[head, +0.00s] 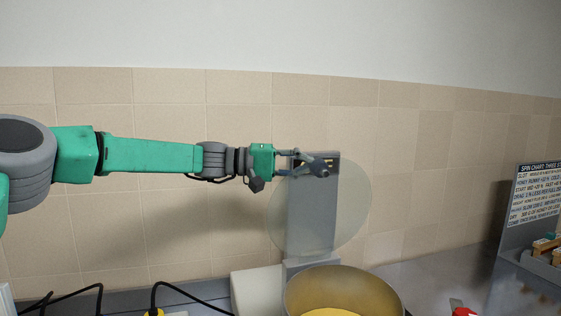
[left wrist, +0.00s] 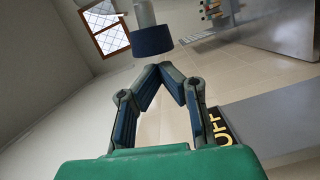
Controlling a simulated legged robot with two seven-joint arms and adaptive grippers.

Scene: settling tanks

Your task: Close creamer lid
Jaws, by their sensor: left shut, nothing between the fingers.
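The creamer stands low in the middle of the head view. Its round bowl (head: 390,288) has yellow contents, and a grey column (head: 312,225) rises behind it. The round, see-through lid (head: 350,215) stands upright, raised above the bowl in front of the column. My left gripper (head: 318,166) is shut and empty at the upper part of the lid and column. I cannot tell whether it touches the lid. In the left wrist view the fingers of my left gripper (left wrist: 164,70) meet at the tips. My right gripper is not in view.
A sign board (head: 537,195) stands at the right, with small items at its foot. A red object (head: 463,311) and black cables (head: 190,295) lie near the lower edge. A tiled wall (head: 440,180) is behind. A grey panel with yellow letters (left wrist: 226,124) is beside the fingers.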

